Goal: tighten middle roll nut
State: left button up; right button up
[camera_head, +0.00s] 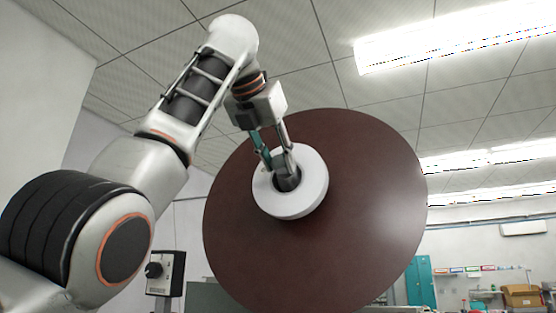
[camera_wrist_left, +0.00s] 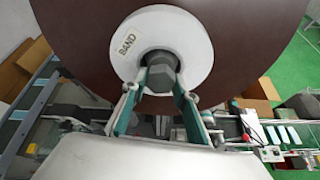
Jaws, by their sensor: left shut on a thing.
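A large dark brown roll (camera_head: 370,210) stands face-on in the head view, with a round white hub (camera_head: 314,185) at its centre. A dark grey nut (camera_head: 288,184) sits in the middle of the hub. My left gripper (camera_head: 280,165) reaches it from above, its fingers shut on the nut. In the left wrist view the nut (camera_wrist_left: 162,76) shows as a faceted grey piece between the fingertips of my left gripper (camera_wrist_left: 160,90). The hub (camera_wrist_left: 193,48) carries a label reading BAND. The nut's thread is hidden. My right gripper is not in view.
A small control box with a black knob (camera_head: 154,270) stands left of the roll. Machine parts (camera_wrist_left: 262,130) and cardboard boxes (camera_wrist_left: 262,90) lie below and behind the roll. A teal cabinet (camera_head: 421,283) is far off at right. Space around my raised left arm looks clear.

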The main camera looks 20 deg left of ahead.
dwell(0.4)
pick_arm(q)
jog(key=o, duration=1.1)
jog(key=shift+s, duration=0.15)
jog(key=v, duration=0.7)
jog(key=shift+s, duration=0.15)
